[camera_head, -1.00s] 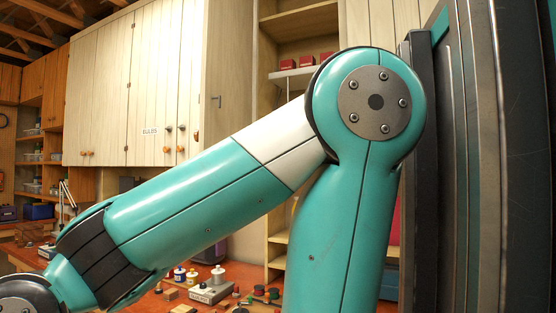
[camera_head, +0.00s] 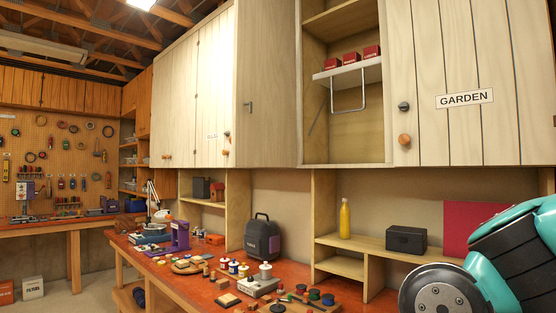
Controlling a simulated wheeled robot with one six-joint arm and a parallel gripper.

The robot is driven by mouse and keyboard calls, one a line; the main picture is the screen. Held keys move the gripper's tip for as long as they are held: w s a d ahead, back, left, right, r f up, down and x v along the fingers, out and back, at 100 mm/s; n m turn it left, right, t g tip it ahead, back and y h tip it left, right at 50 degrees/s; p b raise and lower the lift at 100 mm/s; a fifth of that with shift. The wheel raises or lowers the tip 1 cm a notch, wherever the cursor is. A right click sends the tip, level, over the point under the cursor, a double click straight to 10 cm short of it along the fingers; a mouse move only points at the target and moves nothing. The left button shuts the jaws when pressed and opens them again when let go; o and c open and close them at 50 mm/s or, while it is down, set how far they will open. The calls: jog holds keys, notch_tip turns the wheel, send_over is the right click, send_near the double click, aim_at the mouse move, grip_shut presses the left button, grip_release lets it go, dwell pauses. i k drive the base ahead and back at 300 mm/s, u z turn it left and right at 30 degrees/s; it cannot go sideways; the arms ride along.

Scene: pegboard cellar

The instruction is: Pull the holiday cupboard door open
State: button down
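I see no label reading "holiday" in this view. A pale wood cupboard door labelled GARDEN (camera_head: 464,120) is shut at the upper right, with a dark knob (camera_head: 403,106) and an orange wooden knob (camera_head: 404,140) near its left edge. My arm shows only at the lower right corner, and my gripper is out of view.
An open shelf (camera_head: 345,72) with red boxes sits left of the GARDEN door. The orange workbench (camera_head: 200,283) below holds a purple device (camera_head: 180,235), a dark canister (camera_head: 262,240) and many small parts. A yellow bottle (camera_head: 345,218) and black box (camera_head: 406,239) stand on a low shelf.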

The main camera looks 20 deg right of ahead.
aim_at(265, 61)
jog(key=u, duration=0.4)
jog(key=i, duration=1.1)
jog(key=z, duration=0.5)
